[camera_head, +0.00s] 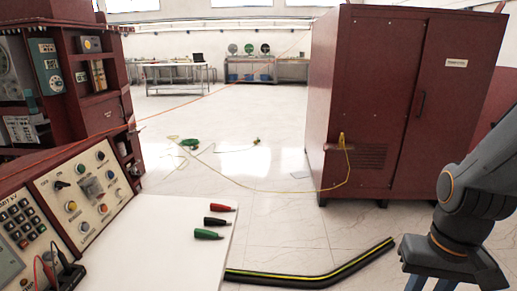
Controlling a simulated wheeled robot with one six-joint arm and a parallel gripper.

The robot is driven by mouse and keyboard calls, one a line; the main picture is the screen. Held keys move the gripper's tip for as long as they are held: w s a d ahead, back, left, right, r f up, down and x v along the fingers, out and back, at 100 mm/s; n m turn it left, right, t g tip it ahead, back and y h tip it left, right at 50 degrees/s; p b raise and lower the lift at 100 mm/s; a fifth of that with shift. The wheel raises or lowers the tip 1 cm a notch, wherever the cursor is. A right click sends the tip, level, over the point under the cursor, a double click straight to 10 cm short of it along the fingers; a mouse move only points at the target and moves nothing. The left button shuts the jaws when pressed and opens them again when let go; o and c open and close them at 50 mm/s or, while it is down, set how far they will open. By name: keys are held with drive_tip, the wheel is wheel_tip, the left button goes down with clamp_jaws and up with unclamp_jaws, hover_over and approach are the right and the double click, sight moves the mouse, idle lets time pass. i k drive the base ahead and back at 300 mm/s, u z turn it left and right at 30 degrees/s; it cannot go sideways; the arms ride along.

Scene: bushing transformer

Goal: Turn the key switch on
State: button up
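A sloped cream control panel (47,193) stands at the left in the head view, with several small knobs, buttons and lamps. A small dark switch (62,185) sits at its upper left; it is too small to tell whether it is the key switch or how it is turned. My grey arm shows at the right edge, well apart from the panel. My gripper is out of view, so its fingers cannot be seen.
A white tabletop (150,245) beside the panel holds red (220,208), black (216,221) and green (208,234) connectors. A thick black cable (310,279) lies on the floor. A dark red cabinet (405,100) stands at the right. Open floor lies between.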

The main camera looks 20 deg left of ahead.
sight(57, 185)
drive_tip(key=u, duration=0.9)
drive_tip(key=i, duration=1.25)
drive_tip(key=u, duration=0.85)
